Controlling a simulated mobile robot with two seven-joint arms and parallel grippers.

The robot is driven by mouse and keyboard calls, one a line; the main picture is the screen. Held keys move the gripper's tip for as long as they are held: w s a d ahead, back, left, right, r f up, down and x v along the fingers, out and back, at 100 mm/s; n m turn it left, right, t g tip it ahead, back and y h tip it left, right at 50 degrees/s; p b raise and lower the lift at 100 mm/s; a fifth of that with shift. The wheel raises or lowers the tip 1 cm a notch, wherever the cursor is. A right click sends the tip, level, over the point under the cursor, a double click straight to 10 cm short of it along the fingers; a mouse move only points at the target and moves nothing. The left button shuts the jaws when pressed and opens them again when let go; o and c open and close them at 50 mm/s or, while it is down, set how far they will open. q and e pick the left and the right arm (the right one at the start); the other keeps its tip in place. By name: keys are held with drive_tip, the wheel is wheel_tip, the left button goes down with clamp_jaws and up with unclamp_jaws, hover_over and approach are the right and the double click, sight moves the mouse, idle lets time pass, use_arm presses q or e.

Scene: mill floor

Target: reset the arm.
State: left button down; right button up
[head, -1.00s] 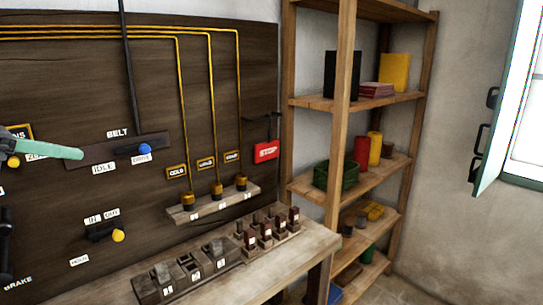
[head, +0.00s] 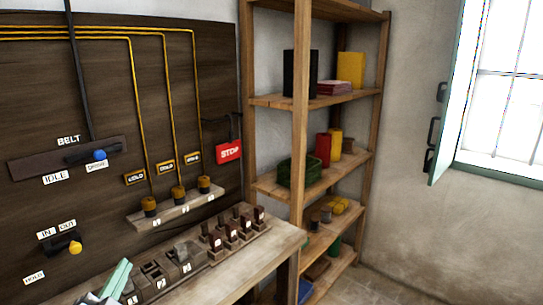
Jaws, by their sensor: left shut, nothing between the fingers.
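My left gripper (head: 117,279) shows at the bottom left edge, its pale green fingers pointing up and together, with nothing between them. It appears in front of the near end of the wooden bench (head: 250,262), overlapping the row of dark blocks (head: 182,262) in the picture. I cannot tell how far it is from them. The rest of my left arm is below the frame. My right gripper is not in view.
The dark control panel (head: 95,105) carries a blue-knobbed BELT lever (head: 99,155), a yellow-knobbed IN/OUT lever (head: 75,247) and a red STOP sign (head: 229,152). A wooden shelf rack (head: 300,130) stands right of it. An open window (head: 505,110) is at far right.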

use_arm(q)
drive_tip(key=s+d+f+n+g+y, duration=0.1)
drive_tip(key=s+f+n+g, duration=0.3)
drive_tip(key=f, duration=0.4)
drive_tip(key=s+d+f+n+g, duration=0.1)
drive_tip(key=s+f+n+g, duration=0.1)
drive_tip(key=s+f+g, duration=0.4)
drive_tip(key=s+d+f+n+g+h, duration=0.1)
drive_tip(key=s+d+f+g, duration=0.2)
drive_tip(key=s+f, duration=0.35)
drive_tip(key=s+d+f+n+g+h, duration=0.1)
drive_tip(key=s+d+f+g+h, duration=0.2)
drive_tip(key=s, duration=0.7)
drive_tip(key=w+d+f+t+p, duration=0.2)
drive_tip(key=w+d+f+t, duration=0.2)
drive_tip(key=f, duration=0.5)
drive_tip(key=shift+w+f+t+h, duration=0.3)
drive_tip(key=shift+w+t, duration=0.05)
drive_tip(key=shift+t, duration=1.05)
